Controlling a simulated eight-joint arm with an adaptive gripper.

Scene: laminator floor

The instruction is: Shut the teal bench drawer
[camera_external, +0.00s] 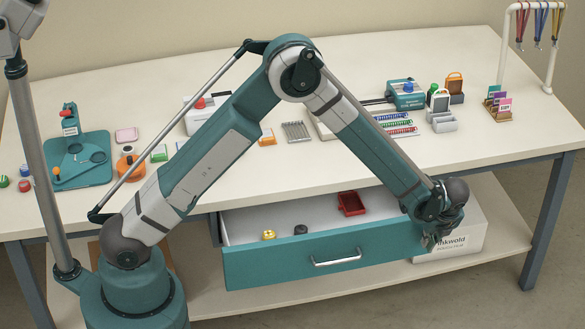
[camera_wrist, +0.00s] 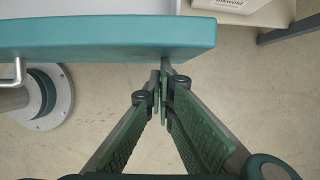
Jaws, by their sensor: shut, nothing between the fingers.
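The teal bench drawer (camera_external: 290,267) is pulled out from under the bench, with its white inside showing. Its silver handle (camera_external: 336,259) is on the middle of the front; in the wrist view the handle (camera_wrist: 14,78) is at the left edge. My gripper (camera_external: 430,240) is shut and empty at the right end of the drawer front. In the wrist view my fingertips (camera_wrist: 161,85) are together at the outer side of the teal front (camera_wrist: 100,38), near its right end. I cannot tell whether they touch it.
The drawer holds a red tray (camera_external: 351,203), a yellow item (camera_external: 269,235) and a dark round item (camera_external: 301,230). A white box (camera_external: 455,243) stands on the lower shelf to the right. The bench top (camera_external: 480,150) above carries several tools. Floor in front of the drawer is clear.

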